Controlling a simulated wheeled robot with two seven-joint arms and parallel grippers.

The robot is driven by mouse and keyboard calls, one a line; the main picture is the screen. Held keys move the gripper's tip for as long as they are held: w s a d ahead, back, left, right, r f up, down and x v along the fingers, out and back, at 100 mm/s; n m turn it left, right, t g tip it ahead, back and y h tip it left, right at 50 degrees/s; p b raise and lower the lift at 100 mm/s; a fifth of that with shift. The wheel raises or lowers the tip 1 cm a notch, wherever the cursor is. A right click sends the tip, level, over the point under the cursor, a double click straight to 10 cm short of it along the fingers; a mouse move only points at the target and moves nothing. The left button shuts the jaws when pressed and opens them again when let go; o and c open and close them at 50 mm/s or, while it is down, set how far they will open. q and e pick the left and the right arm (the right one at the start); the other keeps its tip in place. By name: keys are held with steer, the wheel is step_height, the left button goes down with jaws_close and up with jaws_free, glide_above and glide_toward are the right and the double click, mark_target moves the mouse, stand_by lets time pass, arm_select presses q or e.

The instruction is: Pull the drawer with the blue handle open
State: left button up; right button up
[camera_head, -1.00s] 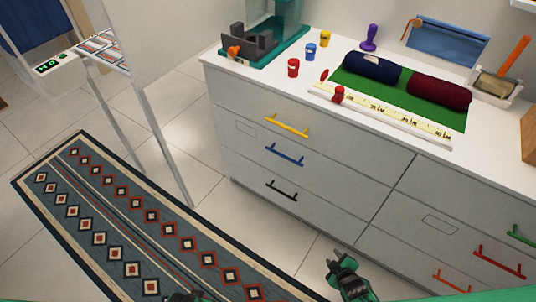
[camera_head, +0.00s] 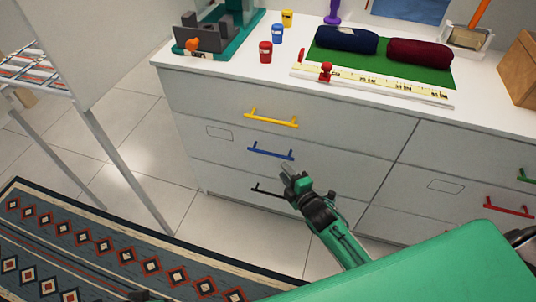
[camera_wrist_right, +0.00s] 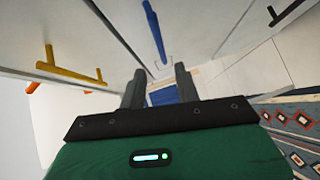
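The blue handle (camera_head: 271,154) is on the middle drawer (camera_head: 225,151) of the left column of a white cabinet. That drawer looks shut. My right gripper (camera_head: 291,173) is just below and in front of the handle's right end. In the right wrist view the blue handle (camera_wrist_right: 154,30) lies beyond my right gripper (camera_wrist_right: 160,82), whose two fingers are apart with no handle between them. A dark tip (camera_head: 145,296) at the bottom edge of the head view is probably my left gripper; its fingers cannot be made out.
A yellow handle (camera_head: 271,120) is above and a black handle (camera_head: 268,191) below, partly behind my right gripper. A red handle (camera_head: 509,208) is on the right column. Jars and rolled cloths stand on the top. A patterned rug (camera_head: 100,262) lies on the floor at left.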

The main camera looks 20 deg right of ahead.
mark_target(270, 153)
arm_select(q)
steer(key=shift+w+d+r+t+h+b, duration=0.3)
steer(key=shift+w+d+r+t+b, duration=0.15)
steer(key=shift+d+t+b, duration=0.2)
arm_select(e)
steer(key=shift+x, duration=5.45)
arm_select(q)
steer(key=shift+a, duration=0.1)
steer(key=shift+s, duration=0.1)
arm_select(e)
jaws_close()
